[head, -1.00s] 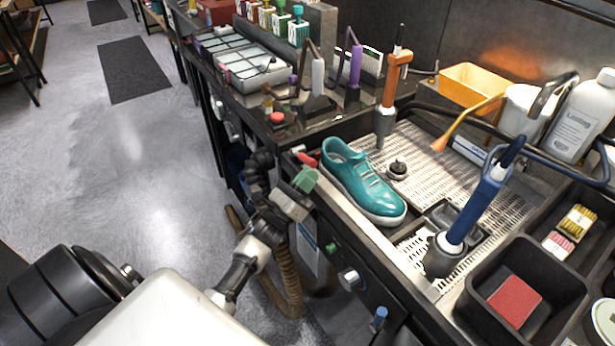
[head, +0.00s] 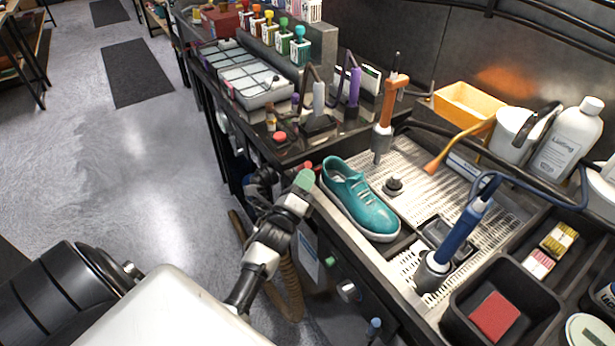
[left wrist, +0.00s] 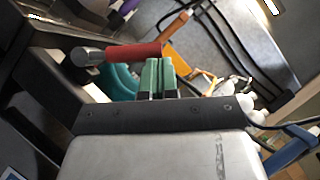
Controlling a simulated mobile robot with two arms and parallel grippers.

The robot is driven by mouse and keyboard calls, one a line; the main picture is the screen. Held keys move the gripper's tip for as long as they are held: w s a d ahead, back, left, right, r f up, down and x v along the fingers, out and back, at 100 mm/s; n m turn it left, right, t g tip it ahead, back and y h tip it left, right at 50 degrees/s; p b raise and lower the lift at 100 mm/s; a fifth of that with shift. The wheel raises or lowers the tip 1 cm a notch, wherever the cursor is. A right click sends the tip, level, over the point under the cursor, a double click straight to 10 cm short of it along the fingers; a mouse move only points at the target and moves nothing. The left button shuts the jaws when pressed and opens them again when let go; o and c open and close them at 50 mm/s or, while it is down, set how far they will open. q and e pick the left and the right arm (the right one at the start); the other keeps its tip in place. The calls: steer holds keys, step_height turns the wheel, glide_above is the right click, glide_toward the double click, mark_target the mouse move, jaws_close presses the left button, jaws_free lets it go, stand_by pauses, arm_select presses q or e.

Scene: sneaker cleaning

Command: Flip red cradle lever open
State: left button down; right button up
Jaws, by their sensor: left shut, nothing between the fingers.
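The red cradle lever (left wrist: 132,53) shows in the left wrist view as a red grip with a grey metal end, just beyond my left fingertips. In the head view only a small red part of the lever (head: 308,165) shows, at the near left edge of the sink, by the shoe's heel. My left gripper (head: 304,181) has green fingertips and is shut and empty. In the left wrist view the gripper's green fingers (left wrist: 157,76) are together, at or very near the lever's right part; I cannot tell whether they touch. The teal sneaker (head: 362,200) sits to the right. My right gripper is not in view.
An orange-handled tool (head: 388,115) stands behind the sneaker and a blue-handled tool (head: 458,238) stands to its right. A black tray (head: 462,318) holds a red pad (head: 495,317). A red button (head: 279,137) sits on the counter at left.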

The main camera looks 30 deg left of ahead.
mark_target(301, 166)
arm_select(q)
steer(key=r+n+p, duration=0.1)
steer(key=a+r+n+g+y+p, duration=0.1)
steer(key=n+g+p, duration=0.1)
steer(key=n, duration=0.1)
steer(key=shift+w+a+r+y, duration=0.3)
steer(key=shift+w+a+r, duration=0.3)
steer(key=shift+a, duration=0.25)
steer(key=shift+w+a+r, duration=0.2)
steer(key=shift+a, duration=0.3)
steer(key=shift+w+a+r, duration=0.2)
steer(key=shift+a, duration=0.25)
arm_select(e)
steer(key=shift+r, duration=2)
arm_select(q)
steer(key=shift+a+r, duration=0.1)
steer(key=shift+r, duration=0.1)
steer(key=shift+f, duration=0.1)
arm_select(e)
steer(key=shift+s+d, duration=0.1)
